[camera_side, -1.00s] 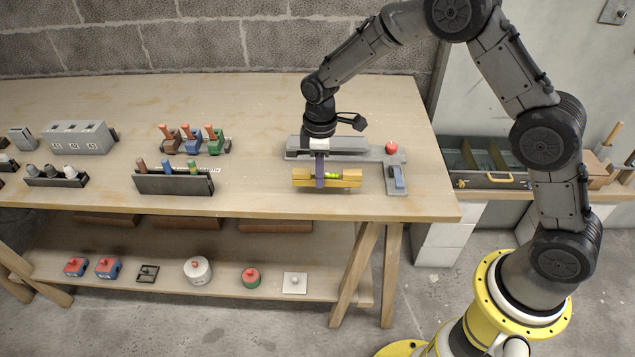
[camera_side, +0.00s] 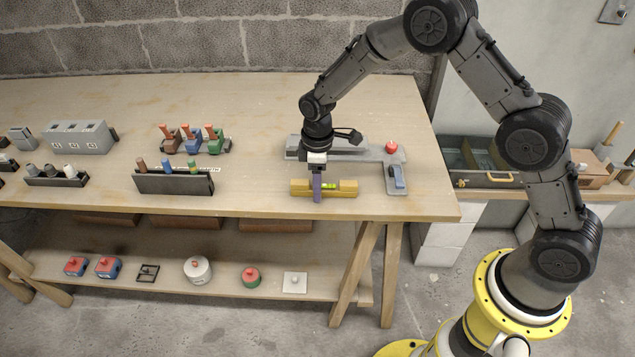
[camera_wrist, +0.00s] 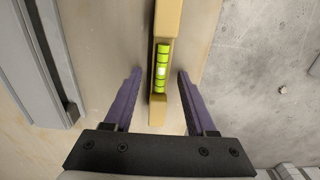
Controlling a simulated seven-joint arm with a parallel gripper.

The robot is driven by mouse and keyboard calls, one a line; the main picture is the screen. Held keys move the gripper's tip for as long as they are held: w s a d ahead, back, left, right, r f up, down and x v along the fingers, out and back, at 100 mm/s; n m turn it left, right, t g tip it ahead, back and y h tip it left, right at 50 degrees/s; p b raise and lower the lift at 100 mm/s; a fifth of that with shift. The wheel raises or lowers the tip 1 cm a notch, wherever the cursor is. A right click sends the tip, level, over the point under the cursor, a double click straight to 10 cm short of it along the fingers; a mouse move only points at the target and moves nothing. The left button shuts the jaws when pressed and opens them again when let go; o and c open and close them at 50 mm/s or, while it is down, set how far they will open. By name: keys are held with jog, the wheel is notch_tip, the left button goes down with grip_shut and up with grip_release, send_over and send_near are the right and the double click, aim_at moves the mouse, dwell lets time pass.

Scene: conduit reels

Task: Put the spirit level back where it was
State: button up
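The spirit level (camera_side: 345,188) is a yellow bar with a green vial. It lies on the workbench near the front edge, just in front of the grey L-shaped plate. In the wrist view the level (camera_wrist: 167,22) runs up the picture between the two purple fingers. My gripper (camera_side: 317,196) is over the level, left of its middle in the side view, and one finger hides part of it. In the wrist view my gripper (camera_wrist: 159,76) is open, with a gap between each finger and the bar.
The grey L-shaped plate (camera_side: 370,152) lies behind and right, with a red knob (camera_side: 391,147) and a small blue-grey part (camera_side: 397,177) on it. A dark rack (camera_side: 174,184) with coloured pegs stands to the left. Bare bench lies between rack and level.

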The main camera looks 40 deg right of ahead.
notch_tip(320, 180, up, 13)
jog(key=s+d+r+m+t, duration=0.3)
jog(key=s+d+r+m, duration=0.1)
jog(key=s+r, duration=0.85)
jog(key=s+d+m+t, duration=0.2)
jog(key=s+m, duration=0.3)
jog(key=s, duration=1.3)
jog(key=shift+t, duration=0.3)
jog(key=shift+s, duration=0.1)
